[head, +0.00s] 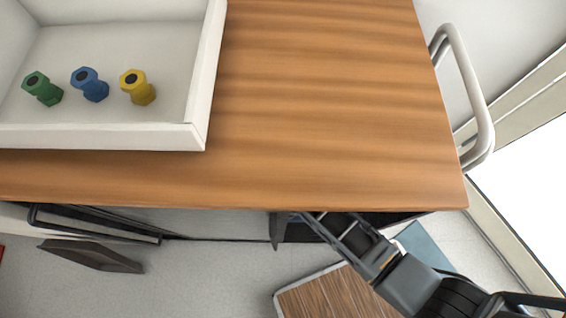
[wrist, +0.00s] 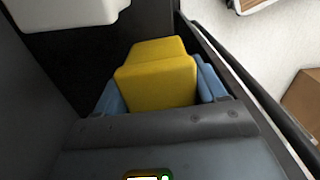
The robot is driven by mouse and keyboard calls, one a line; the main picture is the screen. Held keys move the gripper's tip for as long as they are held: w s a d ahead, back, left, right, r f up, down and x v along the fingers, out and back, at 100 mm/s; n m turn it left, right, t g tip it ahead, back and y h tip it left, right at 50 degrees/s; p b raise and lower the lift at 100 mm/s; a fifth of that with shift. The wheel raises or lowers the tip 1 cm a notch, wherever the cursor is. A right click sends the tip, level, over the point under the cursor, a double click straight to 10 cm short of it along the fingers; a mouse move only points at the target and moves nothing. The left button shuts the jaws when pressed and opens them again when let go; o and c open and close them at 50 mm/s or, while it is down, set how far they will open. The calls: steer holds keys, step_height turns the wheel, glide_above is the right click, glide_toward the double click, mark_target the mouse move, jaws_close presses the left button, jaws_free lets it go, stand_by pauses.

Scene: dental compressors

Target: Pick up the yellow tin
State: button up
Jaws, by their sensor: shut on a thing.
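The yellow tin (wrist: 157,82) shows in the wrist view as a plain yellow block with rounded edges. My gripper (wrist: 162,88) is shut on it, with a blue finger pad on each side. In the head view my gripper (head: 325,222) reaches in under the table's front edge, beside a dark opening. Its tips and the tin are hidden there by the tabletop.
A wooden table (head: 330,100) lies above my gripper. A white tray (head: 100,137) on it holds green (head: 42,88), blue (head: 90,84) and yellow (head: 137,87) bolt-shaped pieces. Dark walls enclose the tin closely. A white object (wrist: 65,12) is near it.

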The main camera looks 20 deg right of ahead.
steer(key=o, duration=1.3)
steer(key=shift+o, duration=0.2)
steer(key=shift+r, duration=0.1)
steer(key=shift+a+r+p, duration=0.1)
steer(key=shift+r+p, duration=0.45)
steer(key=shift+r, duration=3.3)
steer(key=shift+c, duration=0.4)
